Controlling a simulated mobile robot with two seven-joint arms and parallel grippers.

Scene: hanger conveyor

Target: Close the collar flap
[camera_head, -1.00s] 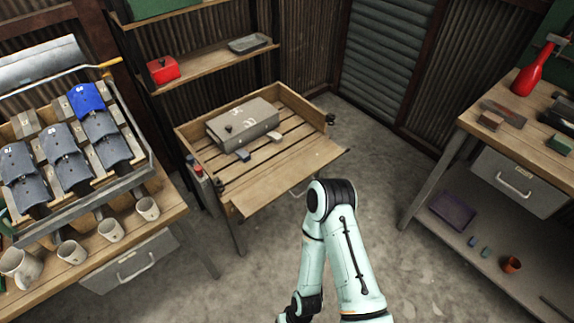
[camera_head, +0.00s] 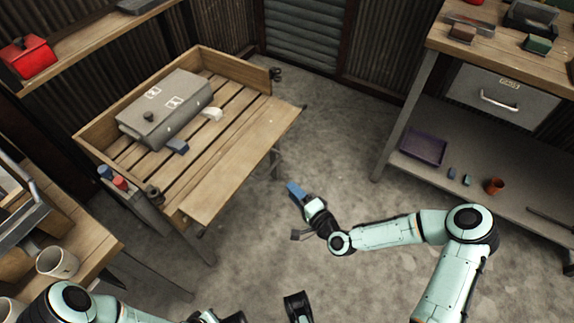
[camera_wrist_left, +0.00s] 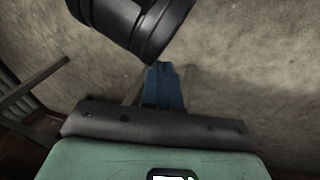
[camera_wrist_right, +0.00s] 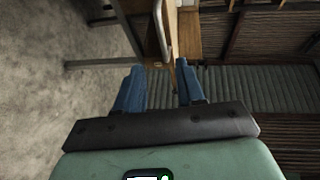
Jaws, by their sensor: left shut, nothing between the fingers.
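The wooden collar (camera_head: 100,134) stands on a bench at the upper left in the head view, around a slatted deck. Its front flap (camera_head: 245,160) is folded down and outward, lying about level. My right gripper (camera_head: 297,189) has blue fingers and is over the floor, right of the flap and apart from it. In the right wrist view the right gripper (camera_wrist_right: 160,85) is open and empty, with wooden parts beyond it. My left gripper (camera_head: 208,315) is at the bottom edge, partly cut off. In the left wrist view the left gripper (camera_wrist_left: 163,85) is shut and empty.
A workbench (camera_head: 411,105) stands at right. Mugs (camera_head: 57,262) are on a table at lower left. Floor between is clear.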

